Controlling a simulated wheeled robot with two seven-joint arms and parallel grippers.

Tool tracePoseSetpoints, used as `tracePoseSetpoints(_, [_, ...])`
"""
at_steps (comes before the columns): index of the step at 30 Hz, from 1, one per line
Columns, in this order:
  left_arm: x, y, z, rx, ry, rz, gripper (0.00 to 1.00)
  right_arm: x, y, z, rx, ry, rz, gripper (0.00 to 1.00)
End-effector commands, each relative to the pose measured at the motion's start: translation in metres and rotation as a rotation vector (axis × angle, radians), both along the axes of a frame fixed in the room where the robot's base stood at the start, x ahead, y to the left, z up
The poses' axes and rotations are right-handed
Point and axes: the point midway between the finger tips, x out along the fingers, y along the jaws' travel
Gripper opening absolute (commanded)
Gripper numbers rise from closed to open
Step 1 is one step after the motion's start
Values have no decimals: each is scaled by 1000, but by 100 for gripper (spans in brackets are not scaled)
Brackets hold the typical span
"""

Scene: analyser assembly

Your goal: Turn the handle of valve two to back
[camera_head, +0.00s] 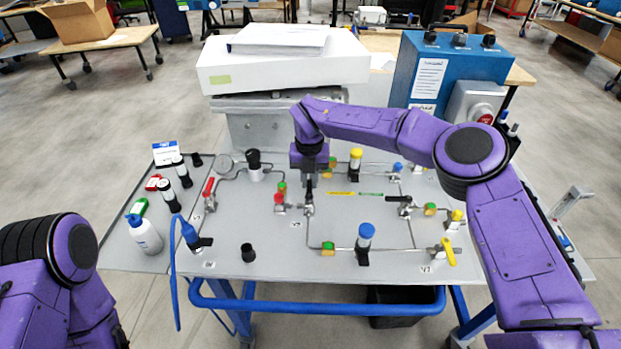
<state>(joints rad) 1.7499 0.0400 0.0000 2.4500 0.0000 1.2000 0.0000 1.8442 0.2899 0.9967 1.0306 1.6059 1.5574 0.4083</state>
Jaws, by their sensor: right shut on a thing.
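My right gripper (309,186) points straight down over the middle of the panel and is shut on a dark valve handle. Its jaws hide most of that handle, so I cannot read its direction well. The metal valve body (309,210) shows just below the jaws, in the pipe run. A small white label (295,224) lies in front of it, too small to read surely, so I cannot confirm it is valve two. Only links of my left arm show at the lower left; its gripper is out of view.
Near the jaws are a red knob (279,198) and a yellow-capped part (355,163). Other valves have a red handle (209,188), a black handle (399,199) and a yellow handle (448,251). A white bottle (145,235) stands left. A blue box (451,68) stands behind.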

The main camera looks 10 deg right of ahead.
Motion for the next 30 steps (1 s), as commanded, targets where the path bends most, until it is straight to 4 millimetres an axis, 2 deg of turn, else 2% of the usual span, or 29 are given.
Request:
tracePoseSetpoints(11, [0, 0, 0, 0, 0, 0, 43, 0, 1, -1, -1, 1, 8, 0])
tracePoseSetpoints(12, [0, 0, 0, 0, 0, 0, 43, -1, 1, -1, -1, 1, 8, 23])
tracePoseSetpoints(14, [0, 0, 0, 0, 0, 0, 43, -1, 1, -1, -1, 1, 8, 43])
tracePoseSetpoints(23, [0, 0, -1, 0, 0, 0, 43, 0, 0, 1, 0, 0, 5, 43])
tracePoseSetpoints(26, [0, 0, -4, 0, 0, 0, 43, 1, 0, 12, 0, -3, 4, 43])
tracePoseSetpoints(30, [0, 0, -12, 0, 0, 0, 43, 1, 1, 43, 0, -5, 4, 43])
